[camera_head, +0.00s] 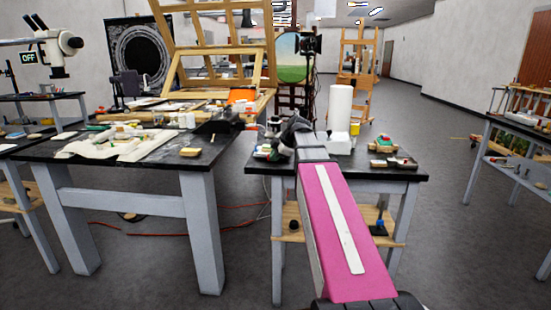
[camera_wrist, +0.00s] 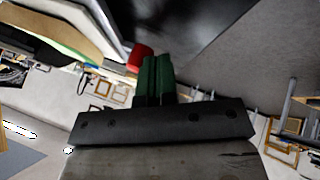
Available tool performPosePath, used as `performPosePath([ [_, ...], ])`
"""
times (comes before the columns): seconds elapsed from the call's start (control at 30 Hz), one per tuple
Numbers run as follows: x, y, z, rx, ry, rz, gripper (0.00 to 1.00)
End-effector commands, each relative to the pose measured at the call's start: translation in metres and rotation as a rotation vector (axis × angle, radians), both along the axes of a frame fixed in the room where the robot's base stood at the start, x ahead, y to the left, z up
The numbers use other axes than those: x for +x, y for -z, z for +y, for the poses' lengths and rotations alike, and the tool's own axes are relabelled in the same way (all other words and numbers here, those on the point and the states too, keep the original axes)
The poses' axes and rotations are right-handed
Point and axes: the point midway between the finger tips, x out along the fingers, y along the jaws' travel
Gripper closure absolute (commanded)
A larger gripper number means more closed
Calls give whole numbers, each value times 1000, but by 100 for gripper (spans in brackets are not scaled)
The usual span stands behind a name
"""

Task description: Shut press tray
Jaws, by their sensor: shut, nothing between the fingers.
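I cannot pick out a press tray for certain in either view. In the wrist view my gripper (camera_wrist: 158,64) shows two green fingers side by side, shut with nothing between them. A red thing (camera_wrist: 139,57) appears close beside the fingertips; I cannot tell whether they touch. In the head view my pink arm reaches forward over the small black-topped table (camera_head: 400,174).
A white cylinder (camera_head: 340,112) stands just right of my wrist. Small coloured items (camera_head: 382,144) lie on the table's right. A larger worktable (camera_head: 75,154) with papers, tools and a wooden frame (camera_head: 220,50) stands left. Open floor (camera_head: 440,220) lies at the right.

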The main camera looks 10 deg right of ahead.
Motion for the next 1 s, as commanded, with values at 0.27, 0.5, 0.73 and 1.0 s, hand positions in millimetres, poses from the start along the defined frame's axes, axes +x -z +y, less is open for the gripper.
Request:
performPosePath([
  [0.27, 7, 0, -2, 0, 0, 0, 100],
  [0.5, 58, -1, -18, 1, 2, 1, 100],
  [0.73, 107, -1, -34, 0, 0, 1, 100],
  [1.0, 110, 0, -36, -1, 3, -2, 100],
])
